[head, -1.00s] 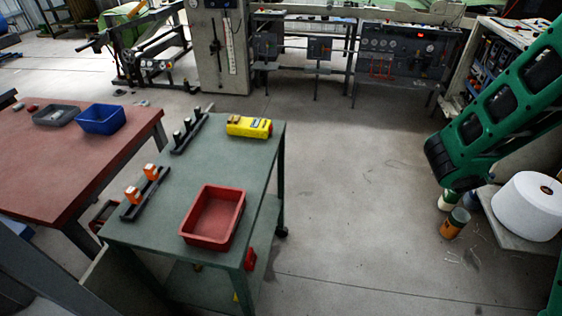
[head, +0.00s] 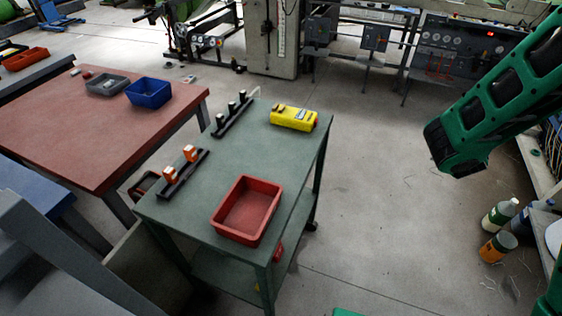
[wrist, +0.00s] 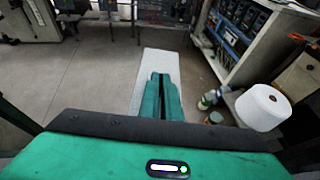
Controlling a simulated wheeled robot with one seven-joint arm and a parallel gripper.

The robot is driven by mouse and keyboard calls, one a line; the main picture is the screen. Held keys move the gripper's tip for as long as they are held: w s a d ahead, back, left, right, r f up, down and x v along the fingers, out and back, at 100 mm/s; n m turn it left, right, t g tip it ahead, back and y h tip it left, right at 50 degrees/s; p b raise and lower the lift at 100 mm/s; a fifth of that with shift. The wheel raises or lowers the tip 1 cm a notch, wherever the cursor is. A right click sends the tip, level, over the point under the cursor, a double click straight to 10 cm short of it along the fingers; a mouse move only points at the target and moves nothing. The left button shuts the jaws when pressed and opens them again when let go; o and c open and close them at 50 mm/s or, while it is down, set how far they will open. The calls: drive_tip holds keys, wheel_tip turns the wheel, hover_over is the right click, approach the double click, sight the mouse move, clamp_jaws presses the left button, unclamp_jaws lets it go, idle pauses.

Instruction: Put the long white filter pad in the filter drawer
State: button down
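The long white filter pad (wrist: 160,61) shows in the wrist view, reaching out beyond and beside my gripper's green fingers. My gripper (wrist: 161,76) has its fingers close together with a narrow dark gap, and it appears shut on the pad, clear of the floor. The fingers hide the pad's middle, so the grip itself is not fully seen. The pad and fingertips do not show in the head view. I cannot make out a filter drawer in either view.
A green cart (head: 190,223) carries a red tray (head: 272,212), a yellow box (head: 294,117) and black racks. A red-topped table (head: 70,140) stands left of it. The floor between is open.

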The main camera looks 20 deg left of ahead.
drive_tip(key=a+n+y, duration=0.3)
drive_tip(key=a+y, duration=0.1)
drive_tip(key=a, duration=1.2)
drive_tip(key=n+g+y, duration=0.3)
drive_tip(key=n+y, duration=0.5)
hover_over(276, 165)
wheel_tip(276, 165, down, 2)
drive_tip(key=shift+f, duration=0.1)
drive_tip(key=shift+y, duration=0.3)
drive_tip(key=shift+f, duration=2.5)
drive_tip(key=shift+f, duration=0.2)
drive_tip(key=c, duration=2)
unclamp_jaws()
drive_tip(key=shift+r, duration=0.1)
